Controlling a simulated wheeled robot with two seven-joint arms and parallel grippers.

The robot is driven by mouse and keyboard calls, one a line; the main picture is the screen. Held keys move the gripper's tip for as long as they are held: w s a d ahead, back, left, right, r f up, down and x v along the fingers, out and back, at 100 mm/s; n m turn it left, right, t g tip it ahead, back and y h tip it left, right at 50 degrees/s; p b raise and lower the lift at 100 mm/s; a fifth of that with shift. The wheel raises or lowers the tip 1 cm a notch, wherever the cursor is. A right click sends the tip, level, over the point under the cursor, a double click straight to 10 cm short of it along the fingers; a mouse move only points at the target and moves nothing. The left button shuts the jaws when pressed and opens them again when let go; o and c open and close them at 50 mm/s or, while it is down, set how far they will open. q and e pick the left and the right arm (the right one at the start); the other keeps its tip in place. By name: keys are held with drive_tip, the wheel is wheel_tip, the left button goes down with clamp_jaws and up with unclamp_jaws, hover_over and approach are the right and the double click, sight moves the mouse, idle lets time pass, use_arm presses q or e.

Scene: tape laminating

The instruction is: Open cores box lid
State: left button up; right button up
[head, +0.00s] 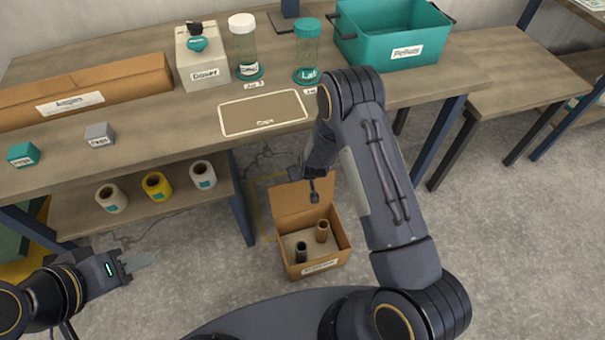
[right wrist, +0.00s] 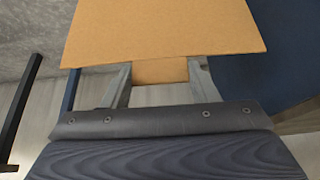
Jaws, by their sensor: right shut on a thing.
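The cores box (head: 318,267) is a brown cardboard box on the floor in front of the table. Its lid (head: 287,200) stands raised at the back edge, so the inside shows. A dark core (head: 301,252) and a brown core (head: 322,231) stand inside. My right gripper (head: 314,197) is at the raised lid, partly hidden by my right arm. In the right wrist view its two fingers are shut on the lid's cardboard tab (right wrist: 160,72), with the wide lid panel (right wrist: 165,30) beyond. My left gripper (head: 130,264) is low at the left, apart from the box; its finger gap is unclear.
The table (head: 180,115) stands behind the box, with a marked mat (head: 262,113), jars, a white box (head: 202,70) and a teal bin (head: 385,45). Several tape rolls sit on its lower shelf (head: 135,205). The floor right of the box is clear beyond my right arm.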

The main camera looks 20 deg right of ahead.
drive_tip(key=shift+w+r, duration=0.15)
drive_tip(key=shift+w, duration=0.05)
drive_tip(key=o, duration=1.4)
drive_tip(key=shift+s, duration=0.15)
drive_tip(key=p+v, duration=0.1)
drive_tip(key=v, duration=0.6)
drive_tip(key=shift+s+r+p, duration=0.2)
drive_tip(key=shift+r+p, duration=0.05)
drive_tip(key=shift+p, duration=0.1)
